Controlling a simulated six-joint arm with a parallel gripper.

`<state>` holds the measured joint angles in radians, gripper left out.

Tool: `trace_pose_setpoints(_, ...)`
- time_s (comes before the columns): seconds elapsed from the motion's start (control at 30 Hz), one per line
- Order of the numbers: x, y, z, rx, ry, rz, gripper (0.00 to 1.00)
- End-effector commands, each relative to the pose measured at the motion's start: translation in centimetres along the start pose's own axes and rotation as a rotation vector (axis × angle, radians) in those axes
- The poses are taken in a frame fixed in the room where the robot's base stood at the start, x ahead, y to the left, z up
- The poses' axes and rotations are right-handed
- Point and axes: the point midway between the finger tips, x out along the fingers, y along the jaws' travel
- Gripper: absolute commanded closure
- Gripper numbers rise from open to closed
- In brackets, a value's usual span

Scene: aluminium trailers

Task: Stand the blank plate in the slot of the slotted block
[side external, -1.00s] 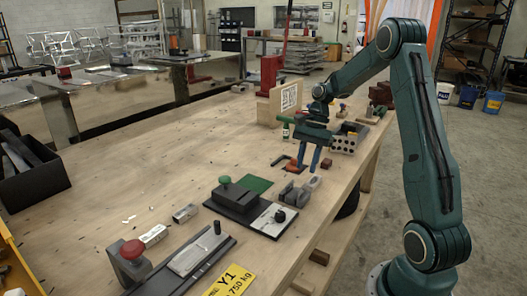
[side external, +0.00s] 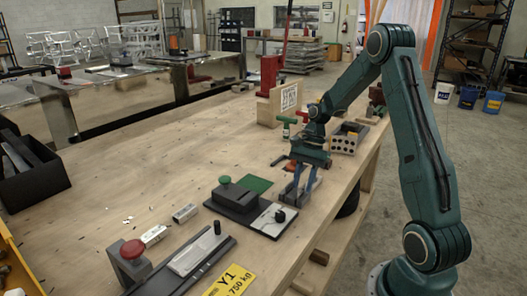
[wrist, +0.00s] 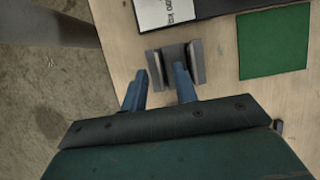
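My gripper (side external: 298,190) points down at a small grey block (wrist: 176,47) with two upright walls and a dark gap between them, which looks like the slotted block. In the wrist view my gripper (wrist: 160,78) has its blue fingers apart, on either side of the block's left wall; contact cannot be told. A bare pale plate (side external: 197,254), possibly the blank plate, lies flat in a black rail at the front. I cannot tell for sure which piece is the blank plate.
A red-button box (side external: 131,258) and yellow plate (side external: 231,281) are at the front. The table's left middle is mostly clear.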

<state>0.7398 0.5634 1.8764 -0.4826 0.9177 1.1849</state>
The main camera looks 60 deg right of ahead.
Motion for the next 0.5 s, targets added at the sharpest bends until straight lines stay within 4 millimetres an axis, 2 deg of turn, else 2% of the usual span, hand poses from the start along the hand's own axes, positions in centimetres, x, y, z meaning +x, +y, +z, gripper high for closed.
trace_pose_setpoints(0.43, -0.04, -0.02, 0.00, 0.000, 0.000, -0.001, 0.71)
trace_pose_setpoints(0.5, -0.04, -0.02, -0.01, 0.000, 0.000, -0.001, 0.85)
